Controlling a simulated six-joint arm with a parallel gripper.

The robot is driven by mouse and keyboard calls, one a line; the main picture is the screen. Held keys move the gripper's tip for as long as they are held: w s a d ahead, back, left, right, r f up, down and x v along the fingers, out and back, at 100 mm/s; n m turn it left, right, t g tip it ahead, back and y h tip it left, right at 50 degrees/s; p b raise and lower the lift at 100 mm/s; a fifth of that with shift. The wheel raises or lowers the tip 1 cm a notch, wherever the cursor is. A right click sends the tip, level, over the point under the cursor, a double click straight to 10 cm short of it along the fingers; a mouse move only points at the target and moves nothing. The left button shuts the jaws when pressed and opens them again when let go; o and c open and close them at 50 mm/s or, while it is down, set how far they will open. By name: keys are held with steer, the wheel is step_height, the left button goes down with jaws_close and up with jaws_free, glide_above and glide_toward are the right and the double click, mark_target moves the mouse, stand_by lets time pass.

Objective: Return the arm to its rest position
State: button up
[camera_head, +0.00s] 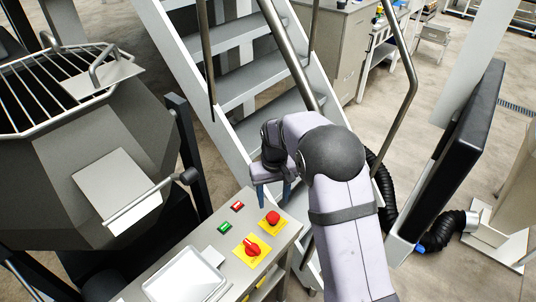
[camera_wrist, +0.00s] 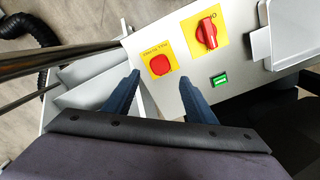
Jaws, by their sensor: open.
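My gripper (camera_head: 272,196) is open and empty, with its two blue fingers apart. In the head view it hangs near the far corner of the grey control panel (camera_head: 223,254). In the wrist view my gripper (camera_wrist: 160,84) points toward the panel's edge, with the red emergency button on a yellow plate (camera_wrist: 160,65) just beyond the fingertips. That red button also shows in the head view (camera_head: 272,217). I cannot tell the exact gap between the fingers and the panel. My arm is bent at the elbow and reaches forward from the bottom right.
The panel also has a red rotary switch (camera_head: 252,247), a green button (camera_head: 225,228) and a small red button (camera_head: 237,206). A metal tray (camera_head: 186,278) lies at its near end. Metal stairs (camera_head: 245,88) rise behind. A machine with a grated hopper (camera_head: 75,130) stands left.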

steer(key=shift+w+f, duration=0.2)
steer(key=shift+w, duration=0.05)
steer(key=shift+g, duration=0.8)
steer(key=s+f, duration=0.1)
steer(key=s, duration=0.2)
steer(key=s+d+f, duration=0.1)
steer(key=s+f, duration=0.2)
steer(key=s, duration=0.2)
steer(key=shift+s+d+f, duration=0.25)
steer(key=shift+s+f, duration=0.1)
steer(key=shift+f, duration=0.05)
steer(key=s+d+r+m, duration=0.1)
steer(key=s+d+r, duration=0.2)
steer(key=s, duration=0.7)
steer(key=s+d+r, duration=0.2)
steer(key=s+r, duration=0.1)
steer(key=s, duration=0.6)
steer(key=shift+m+t, duration=0.6)
steer(key=shift+t, duration=0.2)
steer(key=r, duration=0.1)
steer(key=w+d+r, duration=0.2)
steer(key=r, duration=0.1)
steer(key=shift+r, duration=0.1)
